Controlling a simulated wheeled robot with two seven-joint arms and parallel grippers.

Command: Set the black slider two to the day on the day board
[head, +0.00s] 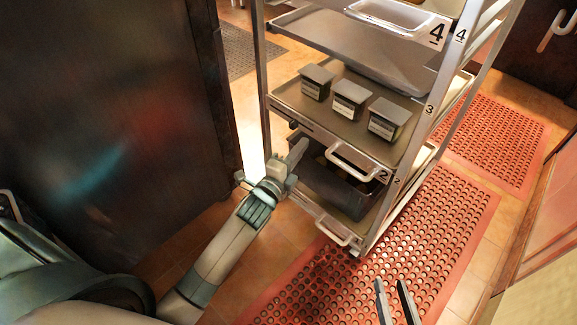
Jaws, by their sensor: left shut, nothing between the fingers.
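I do not see a day board or a black slider in the head view. My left gripper (301,146) is shut and empty. It is at the left front of the metal rack (259,75), close to the front edge of the shelf tray marked 2 (290,112); I cannot tell whether it touches. My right gripper (391,284) shows at the bottom edge, over the red mat, with its two fingers apart and nothing between them.
Three dark labelled tubs (351,98) stand on the tray marked 2. A dark bin (325,185) sits below it. A dark panel (100,110) fills the left. Red perforated mats (430,240) lie on the tiled floor right of the rack.

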